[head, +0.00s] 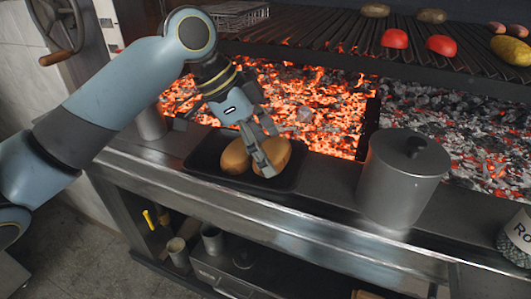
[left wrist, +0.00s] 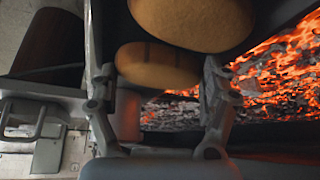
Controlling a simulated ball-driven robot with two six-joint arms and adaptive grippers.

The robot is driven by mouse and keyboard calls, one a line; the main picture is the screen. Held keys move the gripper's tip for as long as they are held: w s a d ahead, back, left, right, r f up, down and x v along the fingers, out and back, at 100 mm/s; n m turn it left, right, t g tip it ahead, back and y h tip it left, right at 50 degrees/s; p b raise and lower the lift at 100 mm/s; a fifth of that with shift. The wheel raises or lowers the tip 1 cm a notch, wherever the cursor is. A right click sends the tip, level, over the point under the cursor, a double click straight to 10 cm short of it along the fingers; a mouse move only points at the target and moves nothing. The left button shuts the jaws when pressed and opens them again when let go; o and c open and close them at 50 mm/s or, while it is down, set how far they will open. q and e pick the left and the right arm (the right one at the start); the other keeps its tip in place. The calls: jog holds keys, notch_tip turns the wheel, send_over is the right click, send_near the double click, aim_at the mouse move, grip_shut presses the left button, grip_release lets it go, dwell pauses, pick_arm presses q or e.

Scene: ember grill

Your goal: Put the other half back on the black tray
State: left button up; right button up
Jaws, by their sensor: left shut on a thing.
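The black tray (head: 202,160) is on the ledge in front of the glowing embers. Two golden-brown halves show at it: a left one (head: 236,157) and a right one (head: 277,153). My left gripper (head: 262,160) reaches down over the tray, with its fingers at the right half, and is shut on that half. Whether the right half touches the tray is hard to tell. In the left wrist view, one half (left wrist: 158,65) shows between the fingers and another (left wrist: 192,18) at the top edge. My right gripper is not in view.
A lidded grey pot (head: 402,180) stands right of the tray. A metal cup (head: 151,123) stands to its left. Embers (head: 315,105) glow behind. The grate (head: 330,45) holds tomatoes (head: 395,38) and other food. A labelled jar (head: 518,238) is at the right edge.

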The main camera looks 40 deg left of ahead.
pick_arm(q)
jog(key=shift+f, duration=0.7)
jog(key=shift+f, duration=0.1)
jog(key=o, duration=0.8)
jog(key=shift+o, duration=0.9)
jog(key=p+v, duration=0.2)
jog(key=v, duration=1)
jog(key=shift+p, duration=0.35)
